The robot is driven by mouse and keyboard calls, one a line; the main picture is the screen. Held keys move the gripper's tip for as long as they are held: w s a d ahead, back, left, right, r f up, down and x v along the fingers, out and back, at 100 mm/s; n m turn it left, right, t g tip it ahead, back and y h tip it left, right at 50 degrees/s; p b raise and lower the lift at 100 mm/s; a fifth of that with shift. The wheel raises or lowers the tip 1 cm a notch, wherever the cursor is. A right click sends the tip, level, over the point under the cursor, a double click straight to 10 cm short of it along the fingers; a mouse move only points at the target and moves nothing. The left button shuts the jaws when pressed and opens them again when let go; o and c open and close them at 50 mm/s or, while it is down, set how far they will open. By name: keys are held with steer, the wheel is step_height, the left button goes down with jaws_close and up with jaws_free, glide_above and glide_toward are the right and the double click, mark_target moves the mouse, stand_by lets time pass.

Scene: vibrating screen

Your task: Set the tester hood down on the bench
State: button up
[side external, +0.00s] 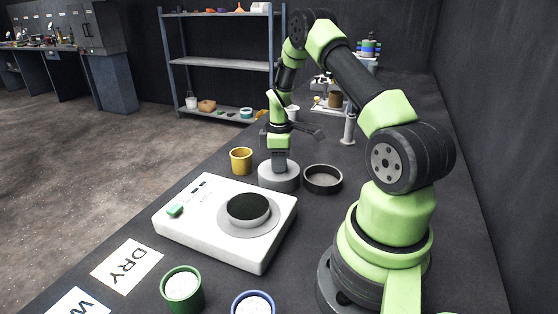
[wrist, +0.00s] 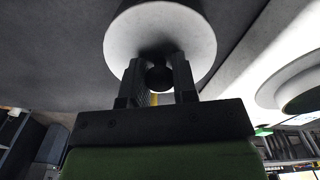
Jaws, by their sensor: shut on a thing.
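The tester hood (side external: 278,179) is a short, pale grey round cover on or just above the dark bench (side external: 330,222); I cannot tell whether its rim touches. My gripper (side external: 279,160) points straight down over its middle. In the wrist view, my gripper (wrist: 157,80) has its two fingers closed on the dark round knob at the centre of the hood (wrist: 190,35). The hood looks level. Its underside is hidden. The white tester (side external: 190,228) stands nearer the camera, with an uncovered dark round opening (side external: 248,207) in a grey ring.
A yellow cup (side external: 241,161) stands close left of the hood, and a dark shallow ring-shaped pan (side external: 322,180) close right. Green (side external: 182,291) and blue (side external: 254,304) cups with white contents stand at the front by the DRY card (side external: 127,266). A small pillar (side external: 349,129) stands behind.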

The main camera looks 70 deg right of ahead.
steer(key=o, duration=0.9)
steer(key=shift+f, duration=0.1)
steer(key=shift+o, duration=0.2)
step_height(320, 180, up, 12)
steer(key=a+r+m+t, duration=0.2)
steer(key=a+r, duration=0.7)
steer(key=s+a+r+m+t+y, duration=0.1)
steer(key=s+a+r+m+t, duration=0.1)
steer(key=s+a, duration=0.4)
steer(key=s+a+r+m+t+y, duration=0.1)
steer(key=s+a+r+m+t, duration=0.2)
steer(key=s+a, duration=0.3)
steer(key=a+r+m, duration=0.1)
steer(key=a, duration=0.4)
steer(key=shift+s+a, duration=0.35)
steer(key=shift+a, duration=0.05)
